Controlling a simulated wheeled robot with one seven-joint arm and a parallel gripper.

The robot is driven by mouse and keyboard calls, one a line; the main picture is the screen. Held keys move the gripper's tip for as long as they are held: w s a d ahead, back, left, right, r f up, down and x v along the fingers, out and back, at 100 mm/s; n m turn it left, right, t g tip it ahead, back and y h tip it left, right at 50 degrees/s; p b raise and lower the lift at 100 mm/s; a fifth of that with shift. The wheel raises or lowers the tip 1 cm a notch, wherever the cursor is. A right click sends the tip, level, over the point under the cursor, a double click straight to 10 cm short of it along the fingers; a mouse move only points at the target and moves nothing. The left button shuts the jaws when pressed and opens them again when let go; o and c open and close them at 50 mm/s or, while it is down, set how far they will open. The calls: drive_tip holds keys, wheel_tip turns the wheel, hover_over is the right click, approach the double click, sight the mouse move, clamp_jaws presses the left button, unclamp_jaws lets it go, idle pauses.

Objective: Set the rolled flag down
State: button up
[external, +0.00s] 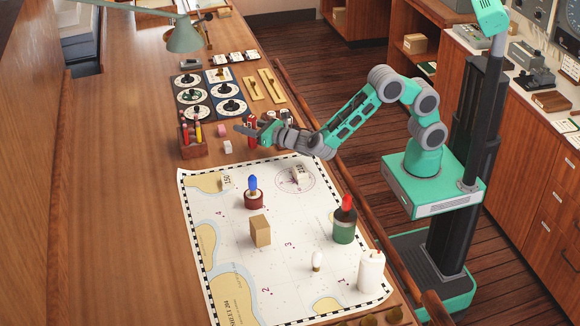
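My gripper (247,130) reaches left from the arm over the far end of the table, just beyond the top edge of the chart. A small upright red and white roll (252,136), which looks like a rolled flag, shows right at the fingers. I cannot tell whether the fingers hold it or it stands behind or below them. Another red-topped item (271,115) and some pale ones (286,115) show just behind my gripper, partly hidden by it. The finger gap is too small to make out.
The chart (215,215) carries a blue-topped item (252,188), a tan box (260,230), a green bottle (344,224), a white bulb (317,261) and a candle (371,271). A pencil holder (192,149) and pink block (222,130) are left of my gripper. The table's left side is clear.

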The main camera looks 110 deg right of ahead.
drive_tip(key=shift+o, duration=0.9)
drive_tip(key=shift+r, duration=0.25)
drive_tip(key=b+v, duration=0.1)
drive_tip(key=v, duration=1.1)
